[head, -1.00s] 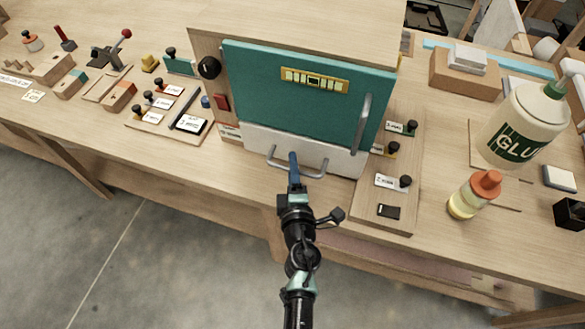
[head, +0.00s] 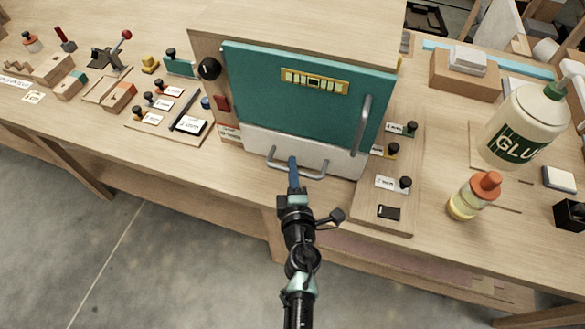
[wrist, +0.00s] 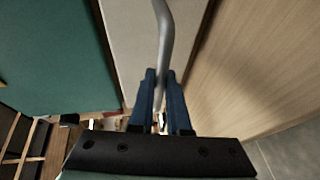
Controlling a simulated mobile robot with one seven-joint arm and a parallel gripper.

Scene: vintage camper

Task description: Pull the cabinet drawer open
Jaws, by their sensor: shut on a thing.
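The cabinet (head: 209,95) stands on the workbench, with a teal door above and a white drawer front (head: 345,161) below. The drawer front looks flush with the cabinet. It bears a grey bar handle (head: 313,176). My gripper (head: 293,170) reaches the handle from the front, near its middle. In the wrist view, the blue fingers of my gripper (wrist: 161,90) sit on both sides of the handle (wrist: 164,35) and are shut on it. The white drawer front (wrist: 130,40) lies just left of the handle there. The fingers hide part of the bar.
The teal door (head: 290,105) has its own upright handle (head: 362,122). Boards with knobs and labels flank the cabinet. A glue bottle (head: 522,122) and an orange-capped bottle (head: 474,196) stand at right. The bench strip before the drawer is clear.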

